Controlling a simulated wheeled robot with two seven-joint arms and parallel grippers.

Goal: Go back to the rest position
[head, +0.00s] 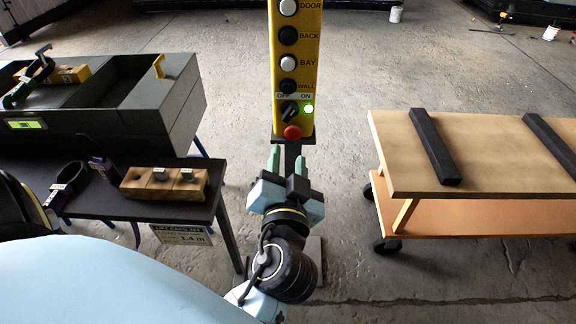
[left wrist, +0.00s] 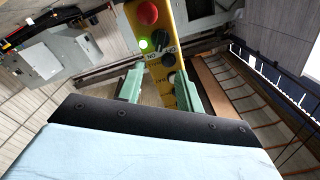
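A yellow control panel (head: 296,70) stands upright at top centre, with white and black buttons marked DOOR, BACK, BAY and WALL. Below them are a dark OFF/ON selector (head: 290,110), a lit green lamp (head: 308,109) and a red button (head: 292,133). My left gripper (head: 287,160) is just below the panel's lower end in the head view, its green fingers apart and nothing seen between them. In the left wrist view the open fingers (left wrist: 160,88) point towards the panel, where the red button (left wrist: 147,13) and green lamp (left wrist: 145,45) show. Contact cannot be told. My right gripper is out of view.
A dark table (head: 100,208) at left bears a grey enclosure (head: 165,110), a wooden block with metal pieces (head: 163,184) and a purple-and-black item (head: 67,187). A wooden cart (head: 400,178) with black bars stands at right. Concrete floor is clear between.

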